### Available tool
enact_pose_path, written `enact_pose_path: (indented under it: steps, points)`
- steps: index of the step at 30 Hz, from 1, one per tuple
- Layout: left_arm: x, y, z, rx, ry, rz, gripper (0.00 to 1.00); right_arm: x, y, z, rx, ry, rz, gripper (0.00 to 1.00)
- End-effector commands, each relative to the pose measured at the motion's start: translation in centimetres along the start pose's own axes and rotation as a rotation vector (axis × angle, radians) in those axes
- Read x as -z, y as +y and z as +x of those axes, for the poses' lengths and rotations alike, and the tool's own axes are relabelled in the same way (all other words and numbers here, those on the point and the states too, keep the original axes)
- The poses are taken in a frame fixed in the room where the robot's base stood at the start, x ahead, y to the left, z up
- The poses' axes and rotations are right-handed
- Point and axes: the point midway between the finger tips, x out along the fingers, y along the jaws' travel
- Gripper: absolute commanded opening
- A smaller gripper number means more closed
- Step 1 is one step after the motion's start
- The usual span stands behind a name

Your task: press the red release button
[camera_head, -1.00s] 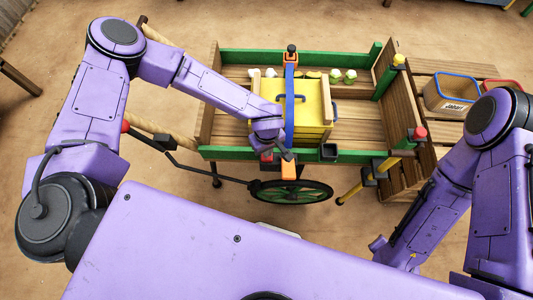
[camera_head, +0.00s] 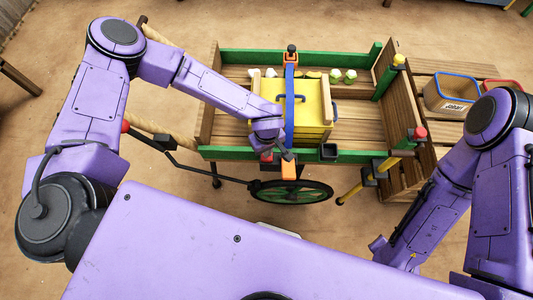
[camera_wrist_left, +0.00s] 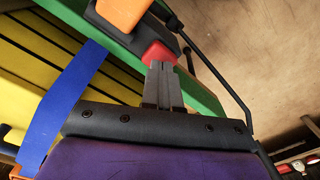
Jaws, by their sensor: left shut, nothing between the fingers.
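The red button (camera_wrist_left: 159,54) sits on a small dark mount beside the orange buckle (camera_wrist_left: 122,12) in the left wrist view. In the head view the red button (camera_head: 266,157) shows just left of the buckle (camera_head: 288,170), at the cart's near green rail. My left gripper (camera_wrist_left: 162,68) is shut and empty. Its grey fingertips overlap the button's near edge in the wrist view; I cannot tell whether they press it. In the head view my left gripper (camera_head: 271,150) is mostly hidden under its own wrist. My right arm shows at the right, but its gripper does not.
The blue strap (camera_head: 290,105) runs over a yellow crate (camera_head: 311,104) in the wooden cart (camera_head: 365,130). A yellow post with a red knob (camera_head: 417,134) stands farther right.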

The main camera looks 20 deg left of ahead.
Motion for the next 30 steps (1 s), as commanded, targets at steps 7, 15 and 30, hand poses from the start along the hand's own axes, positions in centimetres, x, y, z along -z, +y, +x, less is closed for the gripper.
enact_pose_path:
  steps: [7, 15, 30]
  points:
    - [0.0, 0.0, 0.6, 0.000, 0.000, 0.000, 0.00, -0.2, 0.0, 0.4, 0.000, 0.000, 0.000, 0.43]
    - [0.0, 0.0, 2.0, 0.000, 0.000, 0.001, 0.00, -0.5, -0.1, 1.2, 0.000, 0.000, 0.000, 0.43]
    - [0.0, 0.0, -0.1, 0.000, 0.000, 0.000, 0.00, 0.4, 0.1, -0.9, 0.000, 0.000, 0.000, 0.43]
